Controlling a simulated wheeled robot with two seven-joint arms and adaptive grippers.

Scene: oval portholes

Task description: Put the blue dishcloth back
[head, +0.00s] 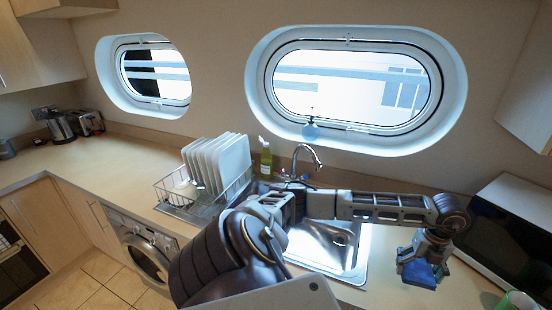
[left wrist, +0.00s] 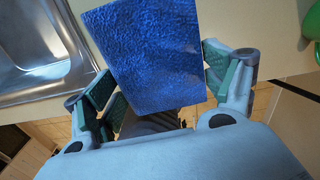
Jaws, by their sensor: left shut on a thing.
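The blue dishcloth (head: 420,275) is a flat blue piece over the counter, right of the sink. In the left wrist view the dishcloth (left wrist: 150,50) shows as a textured blue sheet between the green-padded fingers. My left gripper (head: 424,262) points down and is shut on the dishcloth; it also shows in the left wrist view (left wrist: 162,88). I cannot tell whether the cloth touches the counter. My right gripper is not in view.
The steel sink (head: 325,250) lies left of the cloth, partly behind my left arm. A dish rack (head: 182,208) holds white plates (head: 220,160). A yellow-green bottle (head: 266,160) and the tap (head: 306,152) stand behind. A microwave (head: 505,235) and a green object (head: 516,301) are at right.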

